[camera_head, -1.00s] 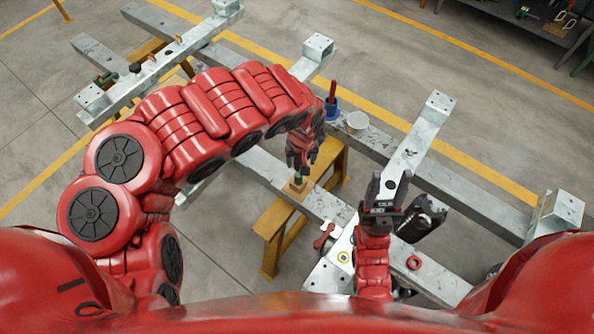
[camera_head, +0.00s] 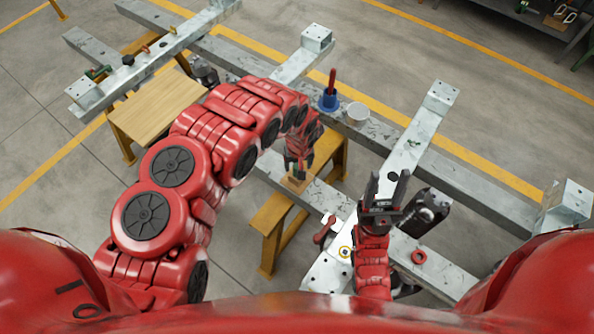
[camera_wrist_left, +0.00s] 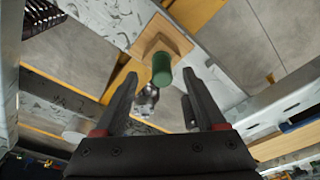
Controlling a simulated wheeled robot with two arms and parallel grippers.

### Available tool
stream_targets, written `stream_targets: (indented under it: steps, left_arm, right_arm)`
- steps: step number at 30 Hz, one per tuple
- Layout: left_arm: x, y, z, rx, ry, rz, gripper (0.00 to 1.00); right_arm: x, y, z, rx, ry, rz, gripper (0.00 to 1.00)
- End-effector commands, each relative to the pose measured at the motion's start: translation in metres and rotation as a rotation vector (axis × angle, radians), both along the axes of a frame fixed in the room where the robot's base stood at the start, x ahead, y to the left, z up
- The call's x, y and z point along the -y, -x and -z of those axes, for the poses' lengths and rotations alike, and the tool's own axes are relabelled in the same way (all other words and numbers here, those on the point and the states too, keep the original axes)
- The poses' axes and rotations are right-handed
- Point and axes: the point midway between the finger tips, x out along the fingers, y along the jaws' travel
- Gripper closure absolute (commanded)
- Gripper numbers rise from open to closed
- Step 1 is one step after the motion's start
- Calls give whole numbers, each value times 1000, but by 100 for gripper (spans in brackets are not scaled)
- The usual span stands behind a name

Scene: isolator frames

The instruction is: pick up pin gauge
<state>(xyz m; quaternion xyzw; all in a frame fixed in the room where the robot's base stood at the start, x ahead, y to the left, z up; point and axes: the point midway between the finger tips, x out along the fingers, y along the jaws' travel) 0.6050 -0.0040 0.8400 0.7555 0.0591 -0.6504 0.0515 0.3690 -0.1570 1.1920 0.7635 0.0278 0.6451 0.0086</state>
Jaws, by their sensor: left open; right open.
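A green cylinder, which looks like the pin gauge (camera_wrist_left: 162,68), stands on a small wooden block (camera_wrist_left: 176,33) in the left wrist view. In the head view the block (camera_head: 295,184) sits on a steel beam, and the gauge is mostly hidden by my left gripper. My left gripper (camera_head: 299,166) points down just over the block. In the wrist view its open fingers (camera_wrist_left: 160,80) lie either side of the gauge's near end; I cannot tell whether they touch it. My right gripper (camera_head: 387,184) is open and empty, pointing up near the crossing beam.
Steel beams (camera_head: 447,177) form a frame around the work spot. A blue-based red-handled tool (camera_head: 329,99) and a white cup (camera_head: 358,113) stand on the far beam. A red ring (camera_head: 419,257) lies at the right. A wooden table top (camera_head: 155,108) is at the left.

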Motion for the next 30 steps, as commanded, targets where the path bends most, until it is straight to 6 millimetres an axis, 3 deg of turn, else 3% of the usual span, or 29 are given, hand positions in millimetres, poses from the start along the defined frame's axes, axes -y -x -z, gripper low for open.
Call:
stream_targets:
  steps: [1,10,23,26,30]
  left_arm:
    - [-1,1,10,-5,-1,-1,28]
    - [-3,-6,33,-4,2,-1,28]
    - [-4,-8,42,-1,-2,0,28]
    - [-4,-8,42,-1,-2,0,40]
    - [-4,-8,42,-1,-2,0,66]
  right_arm:
    - [0,0,3,0,0,0,50]
    - [0,0,-15,0,0,0,50]
    - [0,0,-17,0,0,0,50]
    - [0,0,-17,0,0,0,50]
    - [0,0,-17,0,0,0,50]
